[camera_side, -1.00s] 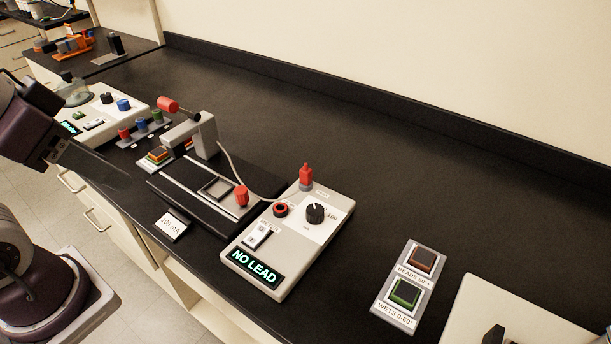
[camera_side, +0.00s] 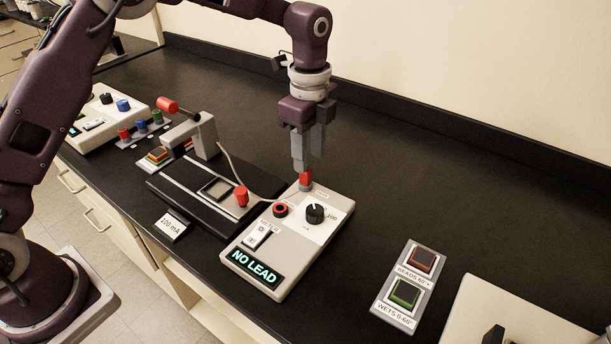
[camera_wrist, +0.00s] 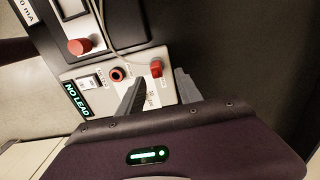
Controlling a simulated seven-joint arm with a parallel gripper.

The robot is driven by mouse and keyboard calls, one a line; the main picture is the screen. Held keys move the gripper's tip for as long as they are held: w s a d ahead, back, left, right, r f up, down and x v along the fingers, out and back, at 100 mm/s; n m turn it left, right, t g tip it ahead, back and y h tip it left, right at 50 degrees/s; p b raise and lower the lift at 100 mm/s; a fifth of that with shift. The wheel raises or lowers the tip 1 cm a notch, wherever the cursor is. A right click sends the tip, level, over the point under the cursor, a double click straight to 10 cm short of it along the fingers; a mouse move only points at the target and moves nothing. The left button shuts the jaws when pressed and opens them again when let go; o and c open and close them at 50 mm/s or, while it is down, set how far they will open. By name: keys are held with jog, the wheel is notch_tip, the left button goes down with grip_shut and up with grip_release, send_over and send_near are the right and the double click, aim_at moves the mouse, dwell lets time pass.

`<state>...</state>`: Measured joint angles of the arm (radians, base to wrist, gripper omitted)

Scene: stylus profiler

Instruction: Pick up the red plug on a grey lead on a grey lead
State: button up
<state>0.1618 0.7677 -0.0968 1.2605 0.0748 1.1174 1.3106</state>
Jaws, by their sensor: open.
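The red plug (camera_side: 306,180) stands upright in a grey holder at the back corner of the meter box (camera_side: 325,235), with the grey lead (camera_side: 258,188) running off to its left. The plug also shows in the wrist view (camera_wrist: 156,68). My gripper (camera_side: 308,165) is open and points down just above the plug. In the wrist view its two fingertips (camera_wrist: 160,76) lie on either side of the plug, apart from each other. The fingers partly hide the plug's top in the side view. The meter's red-ringed socket (camera_side: 280,210) is empty, and its screen (camera_side: 255,268) reads "NO LEAD".
A black knob (camera_side: 315,213) sits close to the plug on the meter. A black stand with a red knob (camera_side: 241,196) and a grey arm (camera_side: 205,138) is to the left. A two-button panel (camera_side: 408,287) stands right. The bench behind is clear.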

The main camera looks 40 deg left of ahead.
jog(key=f, duration=0.4)
jog(key=shift+s+a+f, duration=0.2)
jog(key=shift+s+f, duration=0.05)
jog(key=shift+f, duration=0.15)
grip_shut()
jog(key=shift+r, duration=0.1)
notch_tip(320, 180, up, 10)
jog(key=c, duration=0.7)
grip_release()
jog(key=shift+c, duration=0.2)
grip_shut()
